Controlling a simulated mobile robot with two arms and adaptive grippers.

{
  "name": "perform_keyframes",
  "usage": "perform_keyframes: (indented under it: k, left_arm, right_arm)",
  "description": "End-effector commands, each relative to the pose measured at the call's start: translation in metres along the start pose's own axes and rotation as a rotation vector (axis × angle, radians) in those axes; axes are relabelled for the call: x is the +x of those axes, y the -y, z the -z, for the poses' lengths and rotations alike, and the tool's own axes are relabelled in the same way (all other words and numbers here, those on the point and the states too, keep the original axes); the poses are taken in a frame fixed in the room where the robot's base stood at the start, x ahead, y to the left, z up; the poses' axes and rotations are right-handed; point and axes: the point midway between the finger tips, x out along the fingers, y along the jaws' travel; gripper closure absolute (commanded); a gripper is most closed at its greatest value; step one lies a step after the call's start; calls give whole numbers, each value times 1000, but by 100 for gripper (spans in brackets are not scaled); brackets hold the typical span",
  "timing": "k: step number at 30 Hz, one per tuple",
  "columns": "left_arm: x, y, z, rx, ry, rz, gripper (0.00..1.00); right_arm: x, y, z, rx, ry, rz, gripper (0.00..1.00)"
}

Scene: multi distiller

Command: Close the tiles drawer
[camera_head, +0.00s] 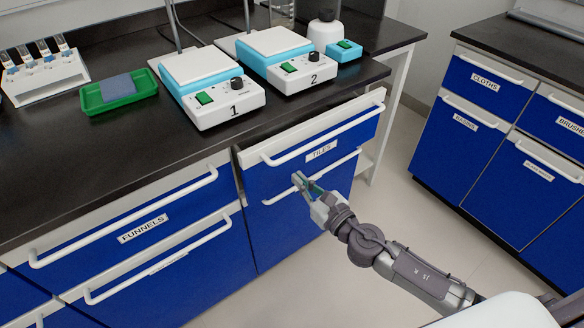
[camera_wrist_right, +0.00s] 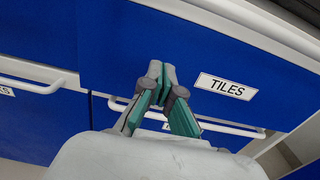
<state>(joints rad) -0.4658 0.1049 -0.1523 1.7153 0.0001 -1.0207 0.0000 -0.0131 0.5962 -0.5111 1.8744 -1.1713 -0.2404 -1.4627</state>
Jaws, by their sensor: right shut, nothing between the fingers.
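The tiles drawer (camera_head: 348,138) is the blue top drawer below the bench, with a white bar handle and a "TILES" label. Its front stands slightly out from the cabinet. In the right wrist view, the blue tiles drawer front (camera_wrist_right: 135,45) fills the upper middle, with its label right of the fingertips. My right gripper (camera_head: 299,179) is shut and empty, its fingertips at the lower left part of the drawer front, below the handle. In the wrist view, the right gripper (camera_wrist_right: 160,70) points at this front; I cannot tell whether it touches. My left gripper is not in view.
The funnels drawer (camera_head: 105,236) with its white handle adjoins on the left. Another blue drawer (camera_head: 285,222) lies below the tiles drawer. Hot plates (camera_head: 215,108), a green tray (camera_head: 97,98) and a tube rack (camera_head: 42,84) stand on the black bench. Floor to the right is clear.

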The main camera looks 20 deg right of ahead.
Motion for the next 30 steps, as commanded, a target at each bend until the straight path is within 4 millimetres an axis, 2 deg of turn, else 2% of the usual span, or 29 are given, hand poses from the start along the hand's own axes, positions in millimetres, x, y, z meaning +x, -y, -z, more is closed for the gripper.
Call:
perform_keyframes:
  k: [3, 9, 22, 26, 30]
  left_arm:
    - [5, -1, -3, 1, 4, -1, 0]
    - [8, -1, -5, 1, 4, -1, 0]
    - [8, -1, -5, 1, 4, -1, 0]
    - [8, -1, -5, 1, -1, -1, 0]
    - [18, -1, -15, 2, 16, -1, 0]
  right_arm:
    - [20, 0, -2, 0, 2, 1, 100]
    - [36, 0, 0, 0, 1, 0, 100]
    - [41, 0, 0, 0, 1, 1, 100]
    - [64, 0, -2, 0, 3, 1, 100]
    - [84, 0, -1, 1, 2, 1, 100]
